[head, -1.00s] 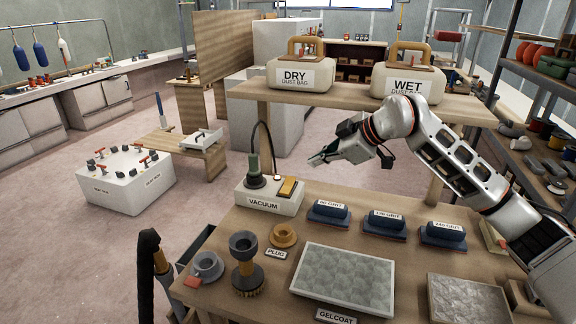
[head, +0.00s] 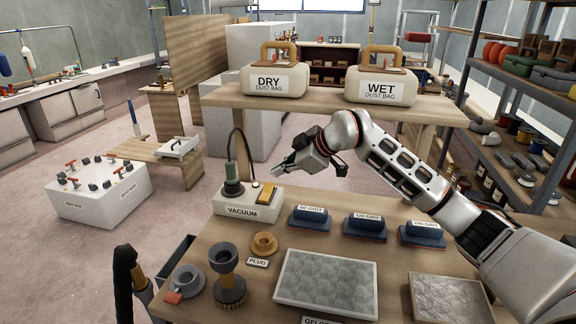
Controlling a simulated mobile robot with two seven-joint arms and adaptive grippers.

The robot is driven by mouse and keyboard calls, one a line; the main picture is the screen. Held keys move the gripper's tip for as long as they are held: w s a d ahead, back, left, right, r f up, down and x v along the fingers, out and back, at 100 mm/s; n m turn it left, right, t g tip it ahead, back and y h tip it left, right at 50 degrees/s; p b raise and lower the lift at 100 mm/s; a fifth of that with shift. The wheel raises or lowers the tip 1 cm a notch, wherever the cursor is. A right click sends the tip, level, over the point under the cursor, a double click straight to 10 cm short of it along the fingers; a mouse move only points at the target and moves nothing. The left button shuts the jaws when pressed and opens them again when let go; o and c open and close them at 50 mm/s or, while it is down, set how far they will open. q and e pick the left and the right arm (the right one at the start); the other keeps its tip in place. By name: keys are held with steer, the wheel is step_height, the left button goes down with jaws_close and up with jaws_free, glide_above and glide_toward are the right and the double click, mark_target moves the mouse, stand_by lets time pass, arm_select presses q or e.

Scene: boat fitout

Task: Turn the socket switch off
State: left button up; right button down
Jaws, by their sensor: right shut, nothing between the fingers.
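The white socket box labelled VACUUM (head: 242,211) stands at the back left of the workbench. A green-grey plug (head: 232,179) with a black cable stands in its socket. An orange-yellow rocker switch (head: 266,192) is on the box top, right of the plug. My right gripper (head: 278,172) is shut and empty, and in the picture its fingertips are just above the switch. I cannot tell whether they touch it. The left gripper is not in view.
DRY (head: 275,80) and WET (head: 382,86) dust bags sit on a raised shelf behind. Sanding blocks (head: 309,219) lie right of the box. A grey gelcoat panel (head: 327,283), an orange ring (head: 264,243) and a brush-like tool (head: 228,279) lie in front.

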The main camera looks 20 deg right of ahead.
mark_target(268, 186)
steer(key=x, duration=0.3)
steer(key=shift+w+a+f, duration=0.15)
steer(key=shift+w, duration=0.05)
steer(key=f, duration=0.2)
steer(key=w+f, duration=0.1)
steer(key=shift+w+d, duration=0.1)
steer(key=shift+d, duration=0.2)
steer(key=shift+w+d+f, duration=0.1)
steer(key=shift+w+f, duration=0.05)
steer(key=shift+f, duration=0.35)
steer(key=p, duration=0.3)
steer(key=shift+w+d+g, duration=0.15)
steer(key=shift+w+g, duration=0.15)
steer(key=shift+w, duration=0.05)
steer(key=shift+s+f, duration=0.15)
steer(key=shift+f, duration=0.15)
